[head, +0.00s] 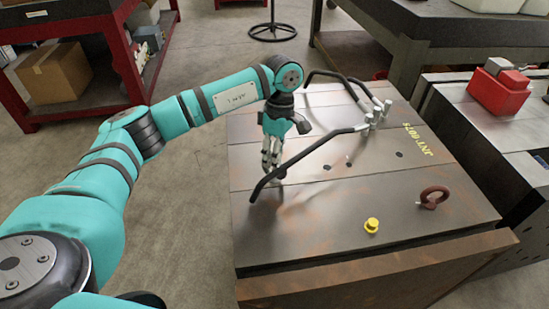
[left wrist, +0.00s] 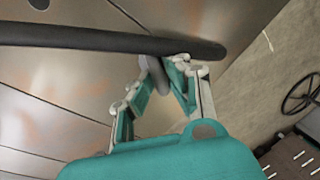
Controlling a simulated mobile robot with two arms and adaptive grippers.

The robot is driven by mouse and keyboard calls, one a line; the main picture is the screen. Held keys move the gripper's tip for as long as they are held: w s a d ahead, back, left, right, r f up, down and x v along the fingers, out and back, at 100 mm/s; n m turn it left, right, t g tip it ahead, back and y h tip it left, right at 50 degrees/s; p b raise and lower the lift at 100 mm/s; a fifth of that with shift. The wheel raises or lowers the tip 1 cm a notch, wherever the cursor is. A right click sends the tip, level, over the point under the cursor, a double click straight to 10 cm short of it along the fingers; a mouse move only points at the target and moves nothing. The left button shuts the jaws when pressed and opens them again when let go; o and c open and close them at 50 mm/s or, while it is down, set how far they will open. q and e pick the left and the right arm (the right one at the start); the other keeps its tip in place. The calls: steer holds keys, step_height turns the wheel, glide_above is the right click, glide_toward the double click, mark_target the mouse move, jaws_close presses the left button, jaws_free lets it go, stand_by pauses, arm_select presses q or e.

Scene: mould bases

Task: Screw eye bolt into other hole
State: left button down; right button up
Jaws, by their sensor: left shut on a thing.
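My left gripper (head: 271,165) is low over the left part of the steel mould base (head: 300,222), beside the near black bent bar. In the left wrist view its fingers (left wrist: 165,75) are shut on a grey rounded piece (left wrist: 155,72), apparently an eye bolt; the fingers hide much of it. I cannot tell if its thread is in a hole. A reddish-brown eye bolt (head: 432,197) stands at the right of the mould top. Small dark holes (head: 399,154) show in the top. My right gripper is not in view.
The near black bent bar (head: 310,150) passes close by the gripper and also crosses the left wrist view (left wrist: 90,40). A second bar (head: 340,76) lies farther back. A yellow plug (head: 372,225) sits near the front.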

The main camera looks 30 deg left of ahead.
arm_select(q)
steer(key=m, duration=0.1)
steer(key=m+b, duration=0.1)
steer(key=m, duration=0.1)
steer(key=shift+s+f+y, duration=0.1)
steer(key=shift+f+y, duration=0.3)
steer(key=shift+m+b, duration=0.55)
steer(key=shift+m, duration=0.45)
steer(key=m, duration=0.2)
steer(key=shift+d+r+m+y+b, duration=0.1)
steer(key=shift+m+y+b, duration=0.2)
steer(key=shift+y+b, duration=0.1)
steer(key=shift+s+m, duration=0.1)
steer(key=shift+m, duration=0.3)
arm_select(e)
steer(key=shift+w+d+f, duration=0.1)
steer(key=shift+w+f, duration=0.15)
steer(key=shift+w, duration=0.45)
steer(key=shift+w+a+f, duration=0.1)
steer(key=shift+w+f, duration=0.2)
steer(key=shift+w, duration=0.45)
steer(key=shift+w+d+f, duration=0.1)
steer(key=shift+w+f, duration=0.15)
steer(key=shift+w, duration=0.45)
